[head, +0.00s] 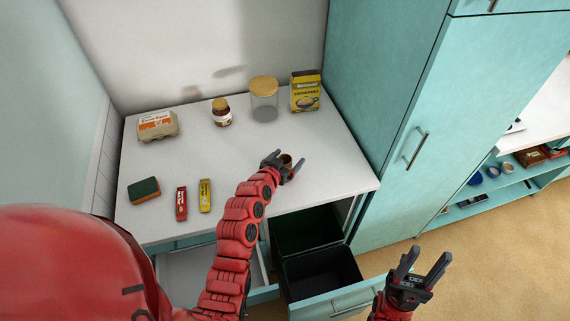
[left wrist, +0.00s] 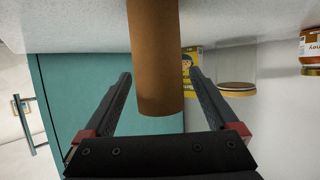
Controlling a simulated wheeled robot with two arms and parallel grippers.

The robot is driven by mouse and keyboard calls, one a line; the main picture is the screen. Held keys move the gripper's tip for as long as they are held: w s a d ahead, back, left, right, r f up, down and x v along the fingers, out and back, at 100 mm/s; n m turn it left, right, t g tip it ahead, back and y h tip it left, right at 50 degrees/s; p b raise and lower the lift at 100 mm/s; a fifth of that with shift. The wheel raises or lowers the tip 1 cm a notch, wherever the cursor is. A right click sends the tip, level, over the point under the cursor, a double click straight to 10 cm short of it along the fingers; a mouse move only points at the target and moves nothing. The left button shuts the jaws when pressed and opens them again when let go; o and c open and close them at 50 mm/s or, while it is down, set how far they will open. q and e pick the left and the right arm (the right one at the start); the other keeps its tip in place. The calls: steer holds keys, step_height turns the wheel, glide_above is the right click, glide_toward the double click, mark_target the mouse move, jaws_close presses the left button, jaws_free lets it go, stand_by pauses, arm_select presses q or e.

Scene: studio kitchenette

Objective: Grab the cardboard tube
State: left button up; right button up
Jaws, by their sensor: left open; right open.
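The brown cardboard tube (head: 286,159) stands upright on the counter, near its front right part. My left gripper (head: 288,162) is open at the tube, with a finger on either side of it. The left wrist view is upside down; in it the tube (left wrist: 156,55) stands between the two open fingers (left wrist: 160,80), with gaps visible beside it. My left arm hides part of the tube's surroundings in the head view. My right gripper (head: 424,268) is open and empty, out over the floor to the right of the open bin drawer.
On the counter (head: 330,160) are an egg carton (head: 157,125), jar (head: 221,113), lidded glass canister (head: 264,100), yellow box (head: 305,92), sponge (head: 144,190) and two small packets (head: 205,195). A drawer with dark bins (head: 318,275) is pulled out below. A tall teal cabinet (head: 400,120) stands right.

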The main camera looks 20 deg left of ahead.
arm_select(q)
steer(key=shift+w+f, duration=0.25)
steer(key=shift+w, duration=0.2)
steer(key=c, duration=1.4)
steer(key=shift+r, duration=0.15)
